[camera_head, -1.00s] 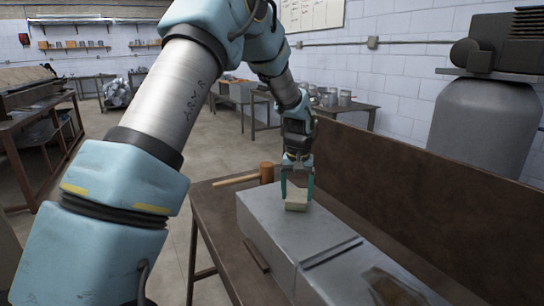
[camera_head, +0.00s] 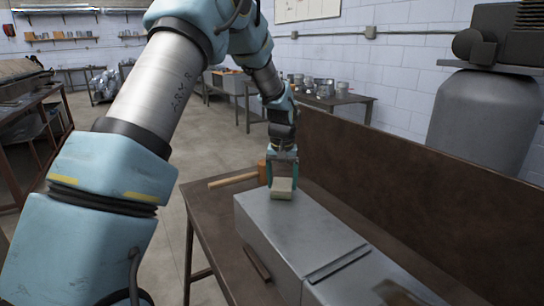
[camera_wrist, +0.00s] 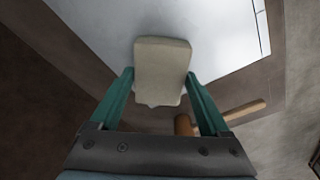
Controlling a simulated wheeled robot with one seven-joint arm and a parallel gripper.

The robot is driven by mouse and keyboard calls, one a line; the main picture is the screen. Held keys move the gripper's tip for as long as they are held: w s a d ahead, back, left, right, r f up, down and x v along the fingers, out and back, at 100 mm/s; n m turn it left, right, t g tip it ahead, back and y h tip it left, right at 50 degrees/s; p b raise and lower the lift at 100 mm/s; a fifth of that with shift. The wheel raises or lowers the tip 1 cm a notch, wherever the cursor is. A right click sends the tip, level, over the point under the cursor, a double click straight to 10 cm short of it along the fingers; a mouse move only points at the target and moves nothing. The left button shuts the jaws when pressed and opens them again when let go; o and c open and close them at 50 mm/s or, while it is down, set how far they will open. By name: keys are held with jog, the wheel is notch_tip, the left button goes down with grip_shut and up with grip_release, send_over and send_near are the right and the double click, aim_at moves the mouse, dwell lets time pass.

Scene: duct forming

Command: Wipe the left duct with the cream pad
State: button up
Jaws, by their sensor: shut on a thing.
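My gripper (camera_head: 283,180) is shut on the cream pad (camera_head: 282,189), a small pale block. The pad also shows between the fingers in the wrist view (camera_wrist: 161,68). It is over the far end of the left duct (camera_head: 285,228), a grey sheet-metal box lying on the bench. In the wrist view the pad overlaps the end edge of the duct's top (camera_wrist: 95,35). I cannot tell for sure whether it touches the metal. No clear mark shows on this duct's visible top.
A second grey duct section (camera_head: 365,287) with a brown stain adjoins nearer me. A wooden mallet (camera_head: 235,180) lies on the bench (camera_head: 205,215) just beyond the duct. A brown strip (camera_head: 257,264) lies at the left. A tall brown backboard (camera_head: 400,195) stands along the right.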

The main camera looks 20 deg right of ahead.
notch_tip(320, 180, up, 3)
jog(key=shift+s+r+p, duration=0.1)
jog(key=shift+s+p, duration=0.05)
jog(key=shift+p, duration=0.4)
jog(key=shift+r+p, duration=0.5)
jog(key=shift+r, duration=0.1)
jog(key=shift+r+p, duration=1.2)
jog(key=shift+r, duration=0.7)
